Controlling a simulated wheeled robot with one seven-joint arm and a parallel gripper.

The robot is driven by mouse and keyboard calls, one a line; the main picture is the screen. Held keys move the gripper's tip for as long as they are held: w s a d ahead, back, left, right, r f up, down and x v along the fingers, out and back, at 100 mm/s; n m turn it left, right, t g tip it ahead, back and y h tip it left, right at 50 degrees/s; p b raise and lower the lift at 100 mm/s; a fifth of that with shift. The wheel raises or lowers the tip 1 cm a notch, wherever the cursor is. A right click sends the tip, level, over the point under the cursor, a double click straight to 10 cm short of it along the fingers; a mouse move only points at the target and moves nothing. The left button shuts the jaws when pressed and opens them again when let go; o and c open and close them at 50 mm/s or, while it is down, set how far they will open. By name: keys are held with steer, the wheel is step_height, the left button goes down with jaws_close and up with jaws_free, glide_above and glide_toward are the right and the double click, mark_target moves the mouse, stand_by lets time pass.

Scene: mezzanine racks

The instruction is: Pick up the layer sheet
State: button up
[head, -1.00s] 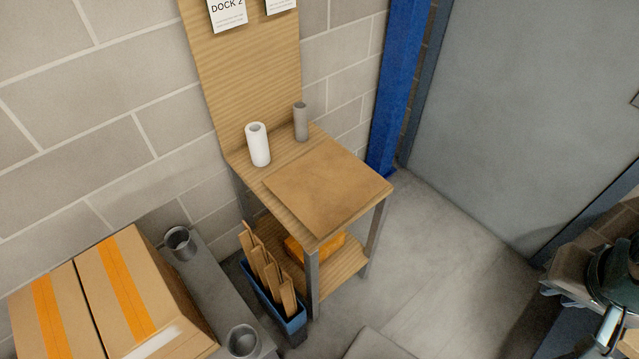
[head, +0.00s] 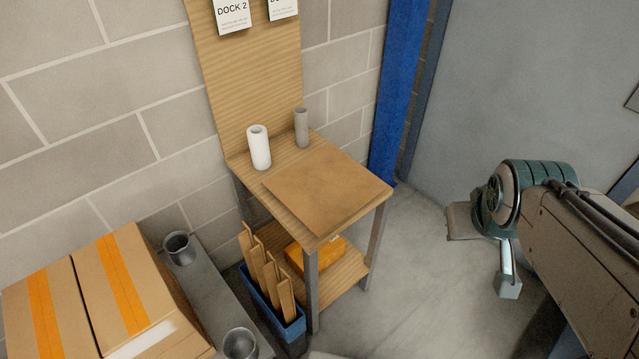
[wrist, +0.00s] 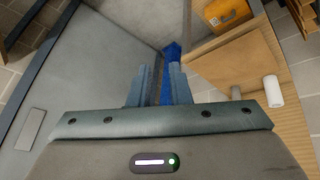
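The layer sheet (head: 328,190) is a flat brown cardboard sheet lying on the wooden top of a small bench (head: 304,235). It reaches close to the bench's front and right edges. It also shows in the wrist view (wrist: 235,65), to the right of my fingers. My gripper (wrist: 161,80) is empty, with a gap between its two fingers. In the head view my arm is at the right, over the floor, well apart from the bench and the sheet.
A white roll (head: 259,148) and a grey roll (head: 301,128) stand behind the sheet. An orange box (head: 316,256) lies on the lower shelf. A blue bin (head: 272,305) with cardboard pieces stands left of the bench. Taped cartons (head: 95,290) are at lower left. A blue post (head: 402,90) rises behind.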

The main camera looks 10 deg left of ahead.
steer(key=w+f+n+t+b, duration=0.45)
steer(key=w+f+b, duration=0.25)
steer(key=f+b, duration=0.3)
steer(key=n+t+y+b, duration=0.4)
steer(key=n+y+b, duration=0.8)
steer(key=n+b, duration=0.9)
glide_toward(338, 216)
steer(key=w+a, duration=0.1)
steer(key=w+a+m+b, duration=0.1)
steer(key=shift+w+f+m, duration=0.1)
steer(key=shift+w+m, duration=0.15)
steer(key=shift+w, duration=0.15)
steer(key=shift+b+x, duration=0.65)
steer(key=shift+x, duration=2.6)
steer(key=shift+s+a, duration=0.15)
jaws_close()
